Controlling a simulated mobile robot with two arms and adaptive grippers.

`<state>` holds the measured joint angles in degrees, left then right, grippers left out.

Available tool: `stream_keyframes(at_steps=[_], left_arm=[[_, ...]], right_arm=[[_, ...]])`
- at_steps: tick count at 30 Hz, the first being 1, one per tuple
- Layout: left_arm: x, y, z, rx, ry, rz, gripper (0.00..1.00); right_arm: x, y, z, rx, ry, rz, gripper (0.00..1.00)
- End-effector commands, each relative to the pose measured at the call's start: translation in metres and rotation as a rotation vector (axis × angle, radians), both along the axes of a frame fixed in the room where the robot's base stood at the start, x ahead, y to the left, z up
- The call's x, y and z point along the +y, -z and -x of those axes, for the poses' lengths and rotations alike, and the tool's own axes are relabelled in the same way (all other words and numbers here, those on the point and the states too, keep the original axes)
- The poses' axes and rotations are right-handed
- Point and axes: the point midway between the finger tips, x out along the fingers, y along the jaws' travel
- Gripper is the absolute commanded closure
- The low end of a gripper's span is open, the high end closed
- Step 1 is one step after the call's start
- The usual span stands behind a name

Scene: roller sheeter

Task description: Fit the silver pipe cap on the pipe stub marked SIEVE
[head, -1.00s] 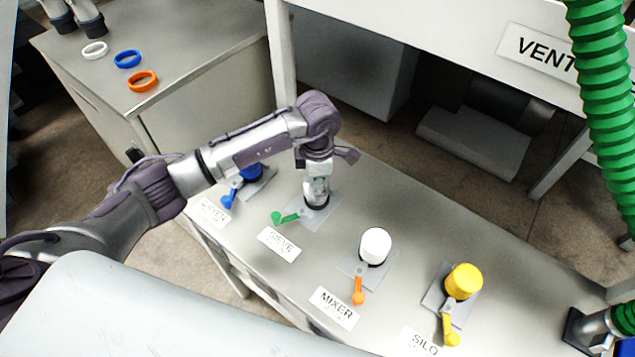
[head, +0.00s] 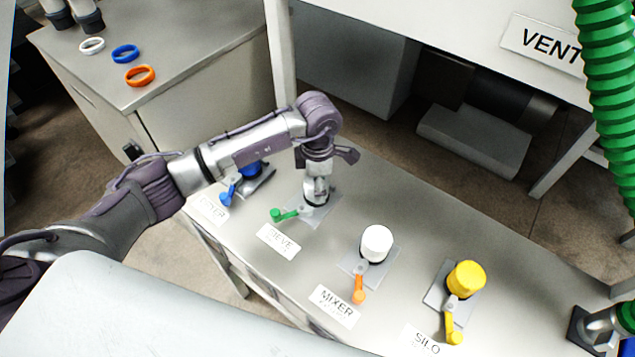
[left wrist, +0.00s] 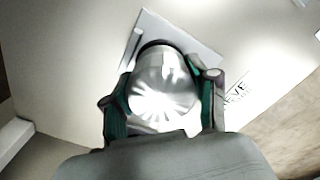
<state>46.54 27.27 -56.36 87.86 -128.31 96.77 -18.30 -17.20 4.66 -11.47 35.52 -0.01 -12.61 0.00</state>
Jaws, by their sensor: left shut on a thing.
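The silver pipe cap (left wrist: 165,92) is between the two fingers of my left gripper (left wrist: 163,108), which is shut on it. In the head view my left gripper (head: 317,186) points down over the stub with the green lever (head: 285,214), behind the SIEVE label (head: 279,241). The cap is at the top of this stub (head: 316,200), whose dark ring shows below it. I cannot tell whether the cap is fully seated. The stub's grey base plate (left wrist: 200,50) shows around the cap in the left wrist view. My right gripper is not in view.
A white-capped stub (head: 376,245) by the MIXER label and a yellow-capped stub (head: 466,281) by the SILO label stand to the right. A blue-capped stub (head: 250,170) is close on the left. A green hose (head: 603,90) hangs at the right.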

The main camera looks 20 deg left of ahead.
Motion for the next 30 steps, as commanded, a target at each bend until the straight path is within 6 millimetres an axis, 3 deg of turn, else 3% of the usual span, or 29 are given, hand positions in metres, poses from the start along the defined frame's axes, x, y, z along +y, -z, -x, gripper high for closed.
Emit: stream_keyframes(at_steps=[13, 14, 18, 30], left_arm=[[0.0000, 0.0045, -0.0003, -0.001, 0.000, 0.000, 0.81], [0.0000, 0.0039, -0.0003, -0.001, 0.000, 0.000, 0.38], [0.0000, 0.0036, -0.0003, -0.001, 0.000, 0.000, 0.14], [0.0000, 0.0002, -0.0005, -0.001, 0.000, 0.000, 0.12]], right_arm=[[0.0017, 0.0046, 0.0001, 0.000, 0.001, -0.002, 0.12], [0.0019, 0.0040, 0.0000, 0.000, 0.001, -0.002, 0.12], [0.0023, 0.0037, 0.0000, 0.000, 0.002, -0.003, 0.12], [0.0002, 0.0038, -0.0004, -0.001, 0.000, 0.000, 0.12]])
